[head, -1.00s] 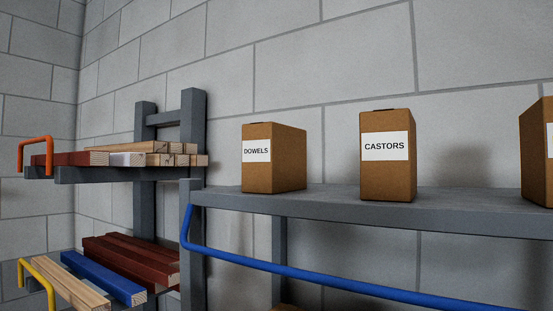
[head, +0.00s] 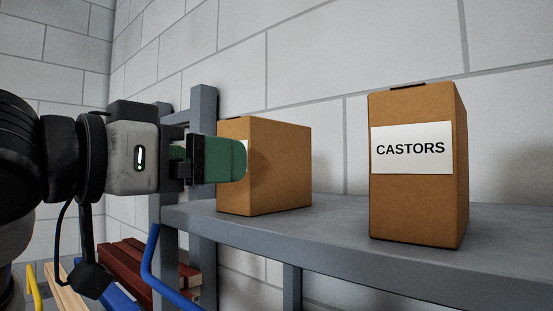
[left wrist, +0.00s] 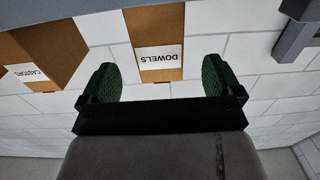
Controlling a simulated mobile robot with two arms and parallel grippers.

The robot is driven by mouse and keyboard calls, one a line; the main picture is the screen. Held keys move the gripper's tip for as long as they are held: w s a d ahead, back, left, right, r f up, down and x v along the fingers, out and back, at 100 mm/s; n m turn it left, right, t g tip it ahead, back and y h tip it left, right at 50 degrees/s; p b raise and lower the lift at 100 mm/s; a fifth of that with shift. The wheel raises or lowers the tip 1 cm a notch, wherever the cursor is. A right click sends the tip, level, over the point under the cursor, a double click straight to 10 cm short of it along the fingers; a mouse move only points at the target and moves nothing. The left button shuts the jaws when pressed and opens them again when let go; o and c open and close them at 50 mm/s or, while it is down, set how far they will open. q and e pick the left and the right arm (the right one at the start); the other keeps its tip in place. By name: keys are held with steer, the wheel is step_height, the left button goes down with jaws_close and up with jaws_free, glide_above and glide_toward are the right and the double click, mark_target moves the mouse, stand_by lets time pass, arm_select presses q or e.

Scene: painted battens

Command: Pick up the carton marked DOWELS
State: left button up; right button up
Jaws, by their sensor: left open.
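The DOWELS carton (head: 280,168) is a brown box standing upright on the grey shelf, left of the CASTORS carton. My left gripper (head: 238,160), with green fingers, is in front of its label side and hides most of the label in the head view. In the left wrist view, the DOWELS carton (left wrist: 155,32) appears upside down, its white label readable, between and beyond the two open green fingers of the left gripper (left wrist: 162,82). The fingers are open with nothing held between them. My right gripper is not in view.
The CASTORS carton (head: 418,205) stands on the shelf (head: 335,232) to the right, with a gap between the cartons. A rack with painted battens (head: 135,268) is at lower left. A block wall is behind.

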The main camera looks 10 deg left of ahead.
mark_target(252, 165)
arm_select(q)
steer(key=shift+p+x, duration=0.45)
steer(key=shift+x, duration=0.7)
steer(key=p+x, duration=0.3)
steer(key=x, duration=0.2)
steer(key=shift+w+d+f, duration=0.1)
steer(key=shift+w+d, duration=0.05)
steer(key=shift+w, duration=0.15)
steer(key=shift+d+f, duration=0.15)
steer(key=shift+c, duration=0.9)
steer(key=c, duration=0.9)
steer(key=shift+c, duration=0.7)
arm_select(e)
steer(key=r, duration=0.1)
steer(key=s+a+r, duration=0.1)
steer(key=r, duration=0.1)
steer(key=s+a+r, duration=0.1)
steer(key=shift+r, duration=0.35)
